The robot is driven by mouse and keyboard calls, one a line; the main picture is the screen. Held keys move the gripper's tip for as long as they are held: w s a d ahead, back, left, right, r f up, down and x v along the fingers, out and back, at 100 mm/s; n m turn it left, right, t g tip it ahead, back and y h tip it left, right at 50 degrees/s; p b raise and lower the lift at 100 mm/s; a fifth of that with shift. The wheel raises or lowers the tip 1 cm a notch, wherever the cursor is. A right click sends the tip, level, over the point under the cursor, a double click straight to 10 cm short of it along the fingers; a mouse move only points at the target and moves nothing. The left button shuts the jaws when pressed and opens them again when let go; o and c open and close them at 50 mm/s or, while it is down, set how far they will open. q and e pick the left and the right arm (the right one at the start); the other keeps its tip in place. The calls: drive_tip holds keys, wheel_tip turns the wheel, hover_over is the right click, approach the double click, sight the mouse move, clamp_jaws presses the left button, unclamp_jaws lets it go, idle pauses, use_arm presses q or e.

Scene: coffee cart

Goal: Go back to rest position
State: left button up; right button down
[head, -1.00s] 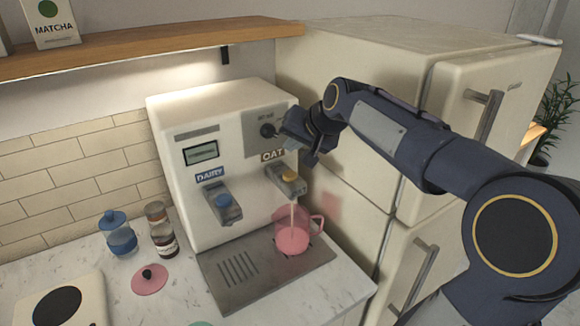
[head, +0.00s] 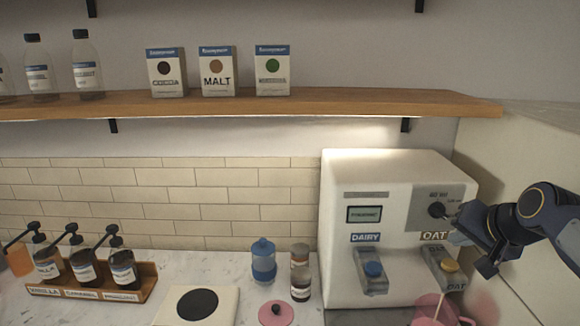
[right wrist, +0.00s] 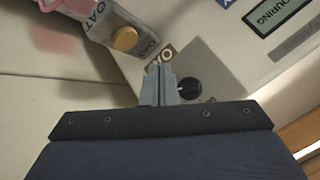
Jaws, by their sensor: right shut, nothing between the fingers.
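My right gripper (head: 466,226) is at the right side of the head view, in front of the milk dispenser (head: 335,215), close to the black knob (head: 436,210) on its upper right panel. In the right wrist view its fingers (right wrist: 158,84) are together and empty, beside the knob (right wrist: 190,88). Whether it touches the knob I cannot tell. A pale stream falls from the OAT spout (head: 446,268) into a pink pitcher (head: 430,312), cut by the lower edge of the head view. My left gripper is not in view.
A wooden shelf (head: 250,104) with boxes and bottles runs above the counter. A fridge (head: 540,150) stands at the right. On the counter are a blue jar (head: 263,262), a brown bottle (head: 300,272), a pink lid (head: 276,314), a scale (head: 170,308) and a syrup rack (head: 100,292).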

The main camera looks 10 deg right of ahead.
drive_tip(key=s+a+f+n+g+y, duration=0.1)
drive_tip(key=s+a+f+n, duration=0.2)
drive_tip(key=s+a+f, duration=0.4)
drive_tip(key=s+a+f+n+g+y, duration=0.2)
drive_tip(key=s+a+f+n, duration=0.2)
drive_tip(key=s+a+f, duration=0.4)
drive_tip(key=s+a, duration=0.3)
drive_tip(key=s, duration=0.4)
drive_tip(key=shift+s+a+f+y, duration=0.15)
drive_tip(key=shift+s+f+y, duration=0.05)
drive_tip(key=shift+f+y, duration=0.1)
idle(0.6)
